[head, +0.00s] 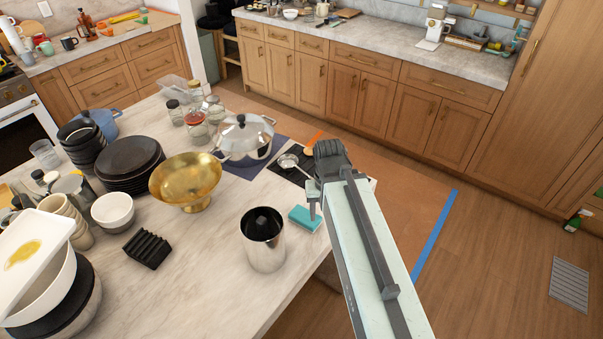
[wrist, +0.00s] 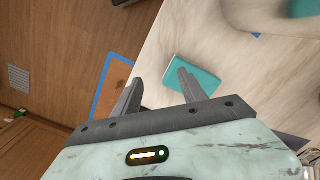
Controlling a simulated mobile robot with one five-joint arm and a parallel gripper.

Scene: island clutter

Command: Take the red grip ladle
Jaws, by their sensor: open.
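A small metal ladle with a round bowl (head: 288,160) lies on a dark mat near the island's far edge, beside the lidded pot. An orange-red strip (head: 314,141) shows behind my arm; I cannot tell whether it is the ladle's grip, as my arm hides part of this area. My gripper (wrist: 158,80) is open and empty in the wrist view, above the island's edge. One finger overlaps the teal sponge (wrist: 197,78) in that view. No ladle shows clearly in the wrist view.
The sponge (head: 304,218) and a steel canister (head: 263,245) stand near the island's right edge. The steel pot (head: 245,140), glass jars (head: 196,128), a gold bowl (head: 187,182) and dark plates (head: 130,160) crowd the left and back.

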